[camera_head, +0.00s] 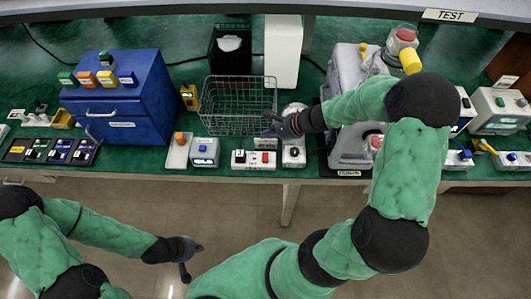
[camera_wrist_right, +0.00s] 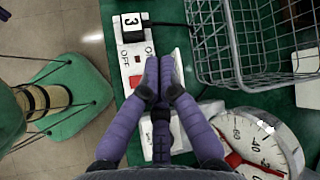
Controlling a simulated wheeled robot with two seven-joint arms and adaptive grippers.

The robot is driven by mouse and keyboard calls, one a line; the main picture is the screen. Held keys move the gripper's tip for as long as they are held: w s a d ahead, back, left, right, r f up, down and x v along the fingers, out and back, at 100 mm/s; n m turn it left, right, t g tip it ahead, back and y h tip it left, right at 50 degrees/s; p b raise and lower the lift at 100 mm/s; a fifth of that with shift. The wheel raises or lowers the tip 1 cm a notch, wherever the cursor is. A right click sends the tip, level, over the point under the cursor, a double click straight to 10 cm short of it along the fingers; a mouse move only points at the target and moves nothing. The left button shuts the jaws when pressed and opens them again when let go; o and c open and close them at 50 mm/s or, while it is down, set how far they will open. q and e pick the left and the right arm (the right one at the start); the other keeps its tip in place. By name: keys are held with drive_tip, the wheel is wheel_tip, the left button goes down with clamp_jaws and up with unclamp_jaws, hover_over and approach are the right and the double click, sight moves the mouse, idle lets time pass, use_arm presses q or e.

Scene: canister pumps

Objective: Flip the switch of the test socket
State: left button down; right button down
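The test socket is a white strip (camera_head: 253,159) at the bench's front edge, with a black plug at its left end and a red switch (camera_head: 267,157) at its right. In the right wrist view the strip (camera_wrist_right: 127,62) carries ON and OFF lettering, a black plug (camera_wrist_right: 131,27) marked 3, and the red switch (camera_wrist_right: 135,81). My right gripper (camera_wrist_right: 160,66) has its fingertips together, with nothing seen between them, and overlaps the strip's edge beside the switch; contact cannot be told. In the head view it (camera_head: 268,130) is above the strip. My left gripper (camera_head: 194,262) hangs empty in front of the bench, fingers apart.
A wire basket (camera_head: 238,98) stands behind the strip. A round gauge (camera_wrist_right: 257,143) and a white box (camera_head: 293,153) are close on the right. A grey pump (camera_head: 345,80) stands further right. A blue drawer cabinet (camera_head: 125,118) is at left. The floor in front is clear.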

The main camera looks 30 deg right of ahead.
drive_tip(key=shift+f, duration=0.1)
drive_tip(key=b, duration=0.6)
hover_over(267, 154)
wheel_tip(267, 154, down, 7)
drive_tip(key=shift+f+b, duration=0.7)
drive_tip(key=shift+f, duration=0.15)
idle(0.6)
drive_tip(key=shift+f+b, duration=0.4)
drive_tip(key=shift+b, duration=0.1)
drive_tip(key=shift+r, duration=0.1)
drive_tip(key=shift+r+p, duration=0.3)
drive_tip(key=shift+r, duration=0.05)
drive_tip(key=shift+r, duration=0.1)
idle(0.3)
